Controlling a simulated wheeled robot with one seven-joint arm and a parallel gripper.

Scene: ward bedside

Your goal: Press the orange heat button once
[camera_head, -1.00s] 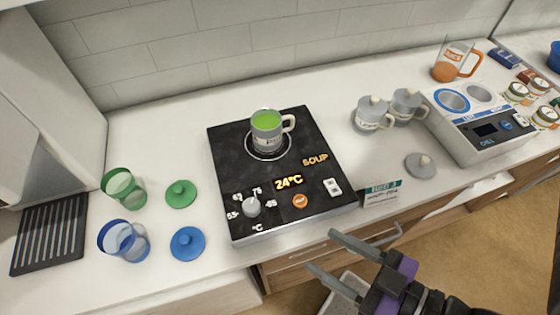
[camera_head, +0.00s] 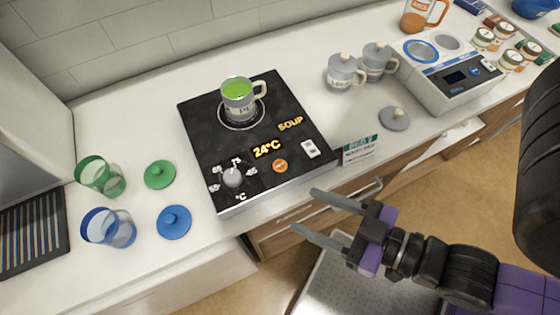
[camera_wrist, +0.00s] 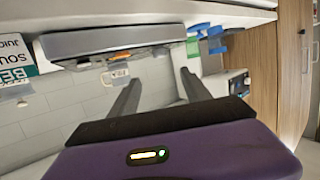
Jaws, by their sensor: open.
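The round orange heat button (camera_head: 280,166) is on the front part of the black hot plate (camera_head: 200,135), beside a lit "24°C" readout (camera_head: 267,149). A grey dial (camera_head: 232,176) is to its left and a white switch (camera_head: 311,149) to its right. A grey mug (camera_head: 239,102) with green content stands on the plate's ring. My gripper (camera_head: 314,210) is open and empty, in front of the counter edge, apart from the button. In the wrist view the two fingers of my gripper (camera_wrist: 158,88) are spread, with the hot plate (camera_wrist: 120,42) beyond them, seen edge-on.
Two lidded grey mugs (camera_head: 345,73), a loose grey lid (camera_head: 394,118) and a small sign (camera_head: 359,150) are to the right. A white machine (camera_head: 450,75) stands farther right.

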